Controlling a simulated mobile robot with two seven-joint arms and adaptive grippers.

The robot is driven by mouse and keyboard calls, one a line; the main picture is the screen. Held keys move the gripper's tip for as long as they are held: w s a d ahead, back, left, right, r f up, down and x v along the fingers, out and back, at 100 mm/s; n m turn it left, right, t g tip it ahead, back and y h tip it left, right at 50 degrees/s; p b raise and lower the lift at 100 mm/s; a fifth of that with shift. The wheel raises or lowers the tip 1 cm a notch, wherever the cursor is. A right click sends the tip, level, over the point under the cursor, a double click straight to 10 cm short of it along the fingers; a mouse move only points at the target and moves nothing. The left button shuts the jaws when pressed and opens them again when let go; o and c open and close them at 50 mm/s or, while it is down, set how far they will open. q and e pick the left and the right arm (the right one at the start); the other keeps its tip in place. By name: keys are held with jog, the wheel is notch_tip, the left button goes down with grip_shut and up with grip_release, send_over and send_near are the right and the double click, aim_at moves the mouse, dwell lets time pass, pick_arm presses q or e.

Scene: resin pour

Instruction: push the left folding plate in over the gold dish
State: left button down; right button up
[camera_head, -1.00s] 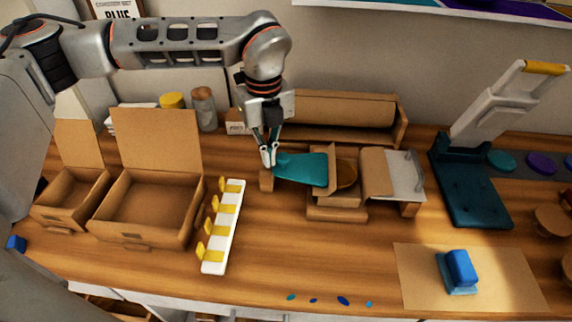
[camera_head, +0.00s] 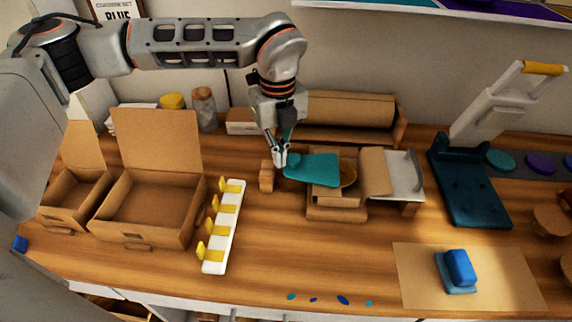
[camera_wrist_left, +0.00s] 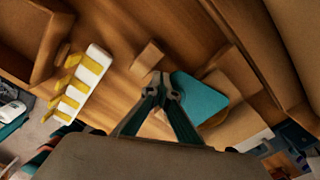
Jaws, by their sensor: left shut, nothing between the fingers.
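The left folding plate is a flat teal plate (camera_head: 312,170) lying at the left side of a low cardboard-coloured stand (camera_head: 337,213). It also shows in the left wrist view (camera_wrist_left: 203,97). The gold dish (camera_head: 348,175) sits on the stand, and only its right part shows past the plate's right edge. My left gripper (camera_head: 280,162) is shut and empty, with its fingertips at the plate's left edge; it also shows in the left wrist view (camera_wrist_left: 160,92). I cannot tell whether the tips touch the plate. My right gripper is not in view.
A small wooden block (camera_head: 266,176) stands just left of my fingertips. A grey-white plate (camera_head: 404,175) lies at the stand's right. A white rack with yellow clips (camera_head: 222,230) and open boxes (camera_head: 150,215) are at the left. Bare table lies in front of the stand.

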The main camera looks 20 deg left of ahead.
pick_arm(q)
jog(key=a+p, duration=0.1)
jog(key=a, duration=0.1)
jog(key=s+a+p, duration=0.1)
jog(key=a, duration=0.2)
jog(key=s+a+p, duration=0.1)
jog(key=a, duration=0.2)
jog(key=shift+a, duration=0.1)
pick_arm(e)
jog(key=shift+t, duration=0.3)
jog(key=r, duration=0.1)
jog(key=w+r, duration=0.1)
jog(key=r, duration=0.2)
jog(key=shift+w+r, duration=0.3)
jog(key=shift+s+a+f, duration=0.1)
